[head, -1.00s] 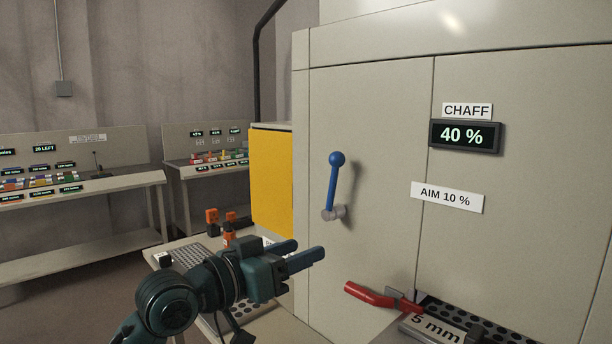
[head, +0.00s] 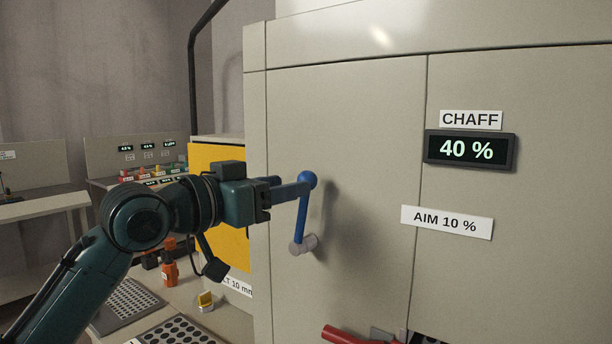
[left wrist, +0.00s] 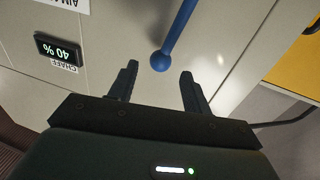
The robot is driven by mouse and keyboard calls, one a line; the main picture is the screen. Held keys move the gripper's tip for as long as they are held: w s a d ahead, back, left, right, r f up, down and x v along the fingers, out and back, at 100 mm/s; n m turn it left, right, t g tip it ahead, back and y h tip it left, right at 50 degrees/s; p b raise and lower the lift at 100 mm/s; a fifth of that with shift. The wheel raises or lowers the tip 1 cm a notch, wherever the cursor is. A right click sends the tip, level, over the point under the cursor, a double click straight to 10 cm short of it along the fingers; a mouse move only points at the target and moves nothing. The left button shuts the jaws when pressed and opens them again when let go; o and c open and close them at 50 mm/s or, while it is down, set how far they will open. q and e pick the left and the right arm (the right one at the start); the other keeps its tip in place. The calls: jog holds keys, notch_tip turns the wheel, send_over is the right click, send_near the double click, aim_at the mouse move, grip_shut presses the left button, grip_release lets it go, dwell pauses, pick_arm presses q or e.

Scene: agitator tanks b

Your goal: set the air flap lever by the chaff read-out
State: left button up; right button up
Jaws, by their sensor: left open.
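The blue air flap lever (head: 303,212) stands on the pale cabinet front, nearly upright with its ball knob on top and its grey pivot at the bottom. My left gripper (head: 294,187) is at the height of the knob. In the left wrist view the lever's knob (left wrist: 160,62) lies between and just beyond the open fingertips (left wrist: 159,70), not clasped. The chaff read-out (head: 469,150) shows 40 %, and it also shows upside down in the left wrist view (left wrist: 58,50). A label (head: 447,222) below it reads AIM 10 %. My right gripper is not in view.
A red handle (head: 345,335) sticks out low on the cabinet. A yellow panel (head: 220,175) stands left of it. Perforated screens (head: 125,305) and orange items (head: 168,268) lie on a low bench. Panels with read-outs stand at the back left.

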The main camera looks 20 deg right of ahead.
aim_at(302, 213)
pick_arm(q)
jog(key=p+x, duration=0.1)
jog(key=x, duration=0.5)
jog(key=shift+c, duration=0.3)
grip_shut()
